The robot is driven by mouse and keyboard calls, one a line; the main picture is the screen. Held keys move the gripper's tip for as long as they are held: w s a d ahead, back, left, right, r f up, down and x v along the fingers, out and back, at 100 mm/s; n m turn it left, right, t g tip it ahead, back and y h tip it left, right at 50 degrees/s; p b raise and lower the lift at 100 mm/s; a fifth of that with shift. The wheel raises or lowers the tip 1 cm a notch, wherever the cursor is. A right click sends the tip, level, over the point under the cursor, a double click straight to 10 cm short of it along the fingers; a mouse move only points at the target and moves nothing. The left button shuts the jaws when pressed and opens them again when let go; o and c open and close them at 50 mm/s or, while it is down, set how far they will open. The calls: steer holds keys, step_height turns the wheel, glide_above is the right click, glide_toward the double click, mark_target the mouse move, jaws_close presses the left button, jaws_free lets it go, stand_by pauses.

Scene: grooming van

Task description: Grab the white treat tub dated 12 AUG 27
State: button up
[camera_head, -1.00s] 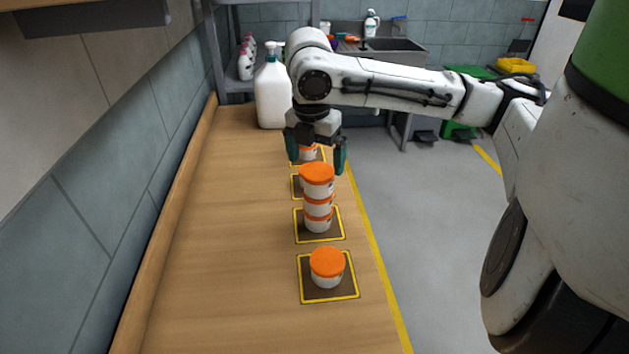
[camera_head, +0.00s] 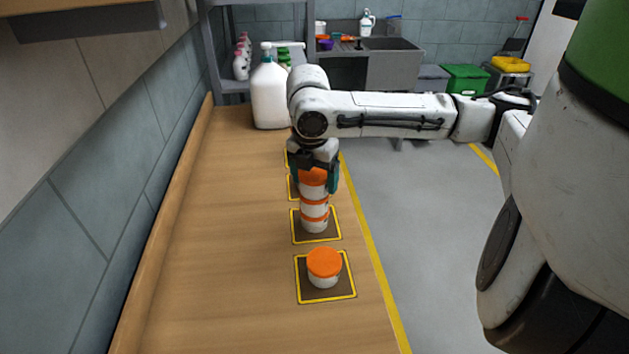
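Three white tubs with orange lids stand stacked upright on a dark, yellow-edged pad (camera_head: 331,234) on the wooden counter. The top tub of the stack (camera_head: 313,187) is partly covered by my gripper (camera_head: 314,184). Its teal fingers reach down on either side of that tub; I cannot tell whether they touch it. The lower two tubs (camera_head: 314,212) are clear of the fingers. A single white tub with an orange lid (camera_head: 324,268) stands on the nearest pad (camera_head: 343,291). No date is legible on any tub.
A large white pump bottle (camera_head: 269,98) stands at the counter's far end. More pads lie behind the stack, mostly hidden by my gripper. The counter (camera_head: 220,230) left of the pads is bare. A wall (camera_head: 70,190) bounds it on the left.

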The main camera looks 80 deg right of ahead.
steer(key=c, duration=0.7)
